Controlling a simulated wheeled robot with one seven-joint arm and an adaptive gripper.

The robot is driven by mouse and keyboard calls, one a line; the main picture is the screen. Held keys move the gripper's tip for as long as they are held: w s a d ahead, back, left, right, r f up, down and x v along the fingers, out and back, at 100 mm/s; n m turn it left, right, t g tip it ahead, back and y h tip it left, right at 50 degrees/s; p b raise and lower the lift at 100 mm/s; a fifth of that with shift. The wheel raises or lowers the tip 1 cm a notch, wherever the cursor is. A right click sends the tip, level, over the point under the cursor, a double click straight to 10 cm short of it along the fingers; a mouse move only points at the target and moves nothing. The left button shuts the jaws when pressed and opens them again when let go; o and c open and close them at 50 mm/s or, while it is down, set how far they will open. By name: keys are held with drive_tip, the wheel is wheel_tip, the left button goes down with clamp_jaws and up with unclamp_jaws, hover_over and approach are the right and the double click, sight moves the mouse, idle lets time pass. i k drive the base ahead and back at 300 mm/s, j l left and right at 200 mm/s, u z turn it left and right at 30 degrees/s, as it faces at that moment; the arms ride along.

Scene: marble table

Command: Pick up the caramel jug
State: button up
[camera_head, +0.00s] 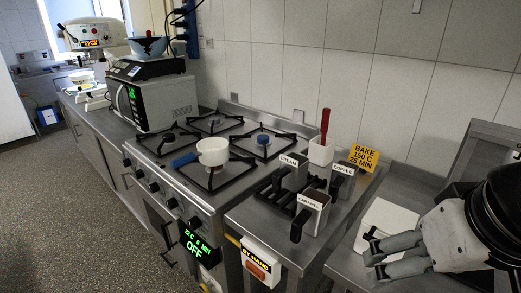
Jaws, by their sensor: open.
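The caramel jug (316,221) is a grey metal jug with a dark handle at its front and a white "CARAMEL" label. It stands upright at the front of a group on the steel counter right of the stove. My gripper (371,260) is at the lower right, to the right of the caramel jug and apart from it. Its two grey fingers point left and are open, with nothing seen between them.
The cream jug (290,178) and coffee jug (341,185) stand just behind the caramel jug. A black rack lies beside them. A white container (321,152) with a red-handled tool and a yellow sign (364,159) stand behind. A white flat object (392,218) lies near my gripper. A pan (212,152) sits on the stove.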

sight(314, 206)
drive_tip(key=l+u, duration=0.15)
drive_tip(key=u, duration=0.25)
drive_tip(key=k+l+u, duration=0.15)
drive_tip(key=u, duration=0.2)
drive_tip(key=k+l+u, duration=0.1)
drive_tip(key=u, duration=0.3)
drive_tip(key=k+l+u, duration=0.1)
drive_tip(key=u, duration=0.25)
